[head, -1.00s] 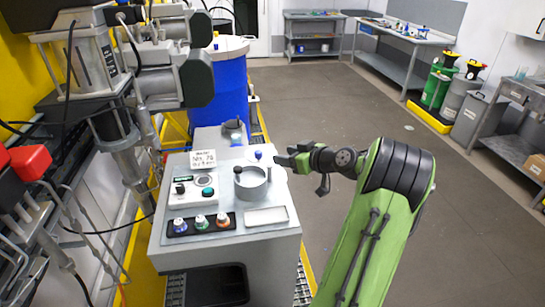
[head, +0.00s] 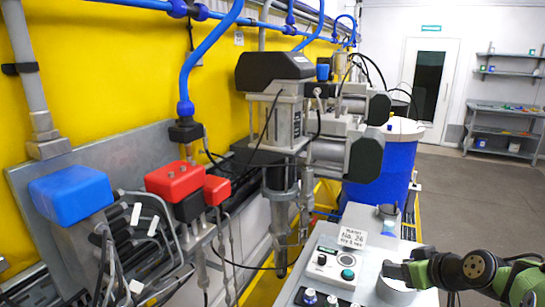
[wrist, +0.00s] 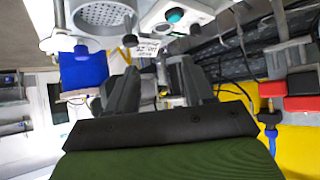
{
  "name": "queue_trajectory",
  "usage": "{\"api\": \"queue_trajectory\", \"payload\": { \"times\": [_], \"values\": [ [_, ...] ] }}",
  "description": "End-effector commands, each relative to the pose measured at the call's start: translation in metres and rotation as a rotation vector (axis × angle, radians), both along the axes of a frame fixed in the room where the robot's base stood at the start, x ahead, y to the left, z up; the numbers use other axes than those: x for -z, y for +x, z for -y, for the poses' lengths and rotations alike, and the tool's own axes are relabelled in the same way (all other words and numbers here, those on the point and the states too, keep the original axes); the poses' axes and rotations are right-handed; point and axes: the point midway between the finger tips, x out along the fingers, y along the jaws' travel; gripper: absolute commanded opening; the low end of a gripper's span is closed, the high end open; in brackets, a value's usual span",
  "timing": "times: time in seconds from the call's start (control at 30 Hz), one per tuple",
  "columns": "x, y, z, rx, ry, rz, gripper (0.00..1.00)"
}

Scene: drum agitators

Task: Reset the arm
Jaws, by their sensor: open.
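My gripper (head: 392,270) reaches in from the lower right of the head view, with its dark fingers over the right part of the grey control console (head: 378,219). The fingertips overlap the round metal holder (head: 393,290) in the picture; I cannot tell whether they touch it. The gripper is open, and nothing shows between its fingers. The wrist view shows the two dark fingers (wrist: 160,88) spread apart, with the perforated round holder (wrist: 100,14) at the upper left. Most of my arm is outside the head view.
A control box with a green button (head: 347,274) and a small sign (head: 354,237) sit on the console. Behind are a blue drum (head: 385,175) and agitator machinery (head: 285,115). Red (head: 175,180) and blue (head: 70,195) valve heads stand left. Grey floor (head: 470,200) is clear at right.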

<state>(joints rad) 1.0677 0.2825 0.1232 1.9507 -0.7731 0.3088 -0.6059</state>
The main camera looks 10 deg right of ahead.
Motion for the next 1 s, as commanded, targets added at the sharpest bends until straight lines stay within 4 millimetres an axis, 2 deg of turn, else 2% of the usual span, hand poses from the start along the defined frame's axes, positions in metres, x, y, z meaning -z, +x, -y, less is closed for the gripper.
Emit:
{"api": "queue_trajectory", "payload": {
  "times": [0.03,0.1,0.17,0.2,0.27,0.3,0.33,0.43,0.5,0.57,0.67,1.0],
  "values": [
    [-0.011,-0.004,-0.048,-0.037,-0.027,-0.070,0.52],
    [-0.018,-0.023,-0.099,-0.043,-0.050,-0.165,0.52],
    [-0.024,-0.047,-0.137,-0.035,-0.070,-0.229,0.52],
    [-0.027,-0.066,-0.159,-0.024,-0.082,-0.263,0.52],
    [-0.030,-0.099,-0.185,-0.001,-0.093,-0.303,0.52],
    [-0.030,-0.122,-0.198,0.018,-0.095,-0.325,0.52],
    [-0.029,-0.139,-0.206,0.032,-0.093,-0.337,0.52],
    [-0.023,-0.187,-0.219,0.081,-0.073,-0.366,0.52],
    [-0.019,-0.208,-0.220,0.106,-0.057,-0.379,0.52],
    [-0.015,-0.219,-0.220,0.120,-0.047,-0.387,0.52],
    [-0.013,-0.225,-0.219,0.131,-0.040,-0.393,0.52],
    [-0.014,-0.223,-0.219,0.130,-0.041,-0.391,0.52]
  ]
}}
